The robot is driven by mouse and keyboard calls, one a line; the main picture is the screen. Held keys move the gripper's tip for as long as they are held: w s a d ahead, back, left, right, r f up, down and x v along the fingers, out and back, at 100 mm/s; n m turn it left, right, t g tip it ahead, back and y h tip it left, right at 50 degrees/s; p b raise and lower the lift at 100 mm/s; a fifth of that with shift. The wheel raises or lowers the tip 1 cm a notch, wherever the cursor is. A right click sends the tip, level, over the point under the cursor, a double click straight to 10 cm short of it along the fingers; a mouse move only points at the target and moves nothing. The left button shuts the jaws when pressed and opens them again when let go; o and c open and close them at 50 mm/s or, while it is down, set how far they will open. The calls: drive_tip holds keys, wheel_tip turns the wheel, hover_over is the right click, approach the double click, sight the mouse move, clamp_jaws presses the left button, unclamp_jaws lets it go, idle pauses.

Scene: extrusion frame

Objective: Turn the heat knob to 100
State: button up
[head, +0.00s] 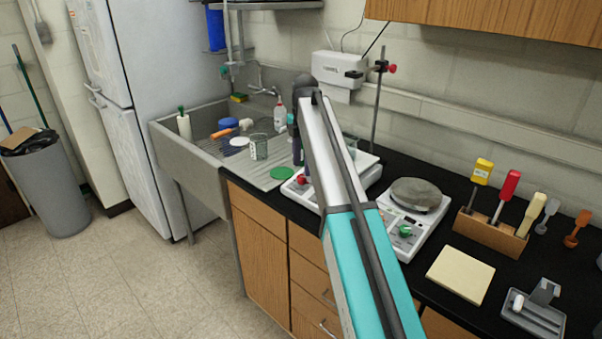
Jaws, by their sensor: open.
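Two white hot plates stand on the black counter. The left hot plate (369,175) is partly hidden behind my arm and shows a red knob (302,180) at its front left. The right hot plate (425,221) has a round grey top and a green knob (405,231) on its front panel. Which knob is the heat knob, and the markings and settings, are too small to read. My gripper (298,160) points down just above the red knob, at the left edge of my arm. It is open and looks empty; the arm hides part of it. Contact with the knob cannot be told.
A metal stand rod (378,100) rises behind the left hot plate. A sink (205,150) with bottles and a cup lies left. A wooden rack (490,236) of coloured-handled tools, a yellow pad (460,275) and a grey metal holder (533,315) are right.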

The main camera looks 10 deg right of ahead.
sight(301, 176)
drive_tip(key=shift+w+a+f+p, duration=0.1)
drive_tip(key=shift+f+p, duration=0.15)
drive_tip(key=shift+f, duration=1)
drive_tip(key=shift+w+f+p, duration=0.1)
drive_tip(key=shift+f+p, duration=0.1)
drive_tip(key=shift+f, duration=1)
drive_tip(key=shift+c, duration=0.3)
drive_tip(key=c, duration=1)
drive_tip(key=shift+s+a, duration=0.1)
